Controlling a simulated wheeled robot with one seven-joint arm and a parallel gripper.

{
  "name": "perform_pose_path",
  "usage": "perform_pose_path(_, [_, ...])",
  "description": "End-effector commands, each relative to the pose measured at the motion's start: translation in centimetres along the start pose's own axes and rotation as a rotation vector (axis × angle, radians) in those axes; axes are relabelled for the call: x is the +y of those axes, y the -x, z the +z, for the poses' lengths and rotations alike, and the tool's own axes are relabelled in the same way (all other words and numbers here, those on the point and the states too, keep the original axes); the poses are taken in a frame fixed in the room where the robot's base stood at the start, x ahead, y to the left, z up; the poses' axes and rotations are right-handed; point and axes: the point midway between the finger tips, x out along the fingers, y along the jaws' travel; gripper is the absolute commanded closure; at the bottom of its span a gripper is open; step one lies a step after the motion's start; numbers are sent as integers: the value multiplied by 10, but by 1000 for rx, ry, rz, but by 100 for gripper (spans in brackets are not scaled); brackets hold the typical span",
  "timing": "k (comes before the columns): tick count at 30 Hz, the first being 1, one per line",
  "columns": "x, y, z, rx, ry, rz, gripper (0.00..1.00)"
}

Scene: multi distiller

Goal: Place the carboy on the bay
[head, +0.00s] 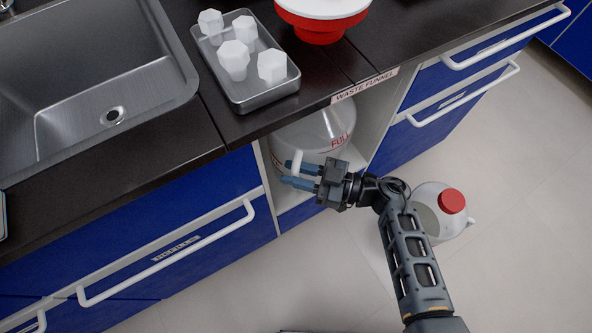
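A translucent white carboy (325,125) marked "FULL" stands in the open bay (372,132) under the counter, below the "WASTE FUNNEL" label. Its top is partly hidden by the counter edge. A second carboy (432,208), with a red cap and a side handle, stands on the floor to the right, partly behind my arm. My gripper (294,174) is at the bay opening, in front of the first carboy, its blue fingers pointing left beside that carboy's pale handle (297,157). The fingers show a gap. I cannot tell whether they grip the handle.
A metal tray (246,102) with several white cups sits on the counter beside a red and white funnel (323,25). A sink (85,85) is at the left. Blue drawers with protruding handles (165,255) flank the bay.

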Motion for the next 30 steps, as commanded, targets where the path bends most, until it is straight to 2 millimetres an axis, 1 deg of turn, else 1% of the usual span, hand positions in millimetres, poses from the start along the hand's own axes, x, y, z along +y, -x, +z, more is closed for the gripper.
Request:
perform_pose_path(1, [0,0,0,0,0,1,69])
perform_pose_path(6, [0,0,0,0,0,1,53])
perform_pose_path(7, [0,0,0,0,0,1,51])
perform_pose_path(14, [1,0,-1,0,1,2,51])
perform_pose_path(17, [1,1,-4,0,1,2,51])
perform_pose_path(20, [2,11,-3,0,1,5,51])
perform_pose_path(23, [2,28,-4,1,1,7,51])
perform_pose_path(30, [1,78,-3,0,0,6,51])
